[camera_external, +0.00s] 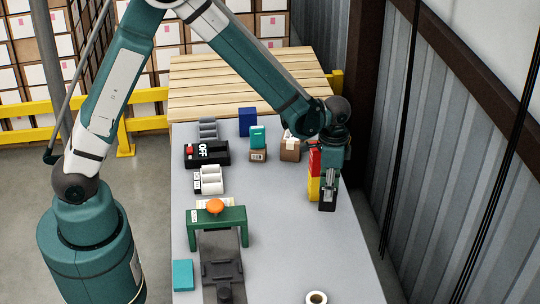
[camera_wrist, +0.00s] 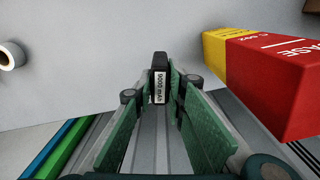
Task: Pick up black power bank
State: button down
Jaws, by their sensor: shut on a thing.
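The black power bank (camera_wrist: 159,75) is between my fingertips in the wrist view, with a white label reading 9000 mAh facing the camera. My gripper (camera_wrist: 160,90) is shut on it from both sides. In the external view my gripper (camera_external: 331,180) points down at the right side of the grey table, with the black power bank (camera_external: 327,206) at its tips. I cannot tell whether the power bank touches the table.
A red and yellow carton (camera_external: 313,188) stands close on the gripper's left, and at right in the wrist view (camera_wrist: 260,75). A tape roll (camera_external: 316,298) lies at the front edge. A green stand (camera_external: 232,216) and small boxes (camera_external: 258,155) are further left. The table's right edge is near.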

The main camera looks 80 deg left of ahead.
jog(key=shift+r, duration=2.55)
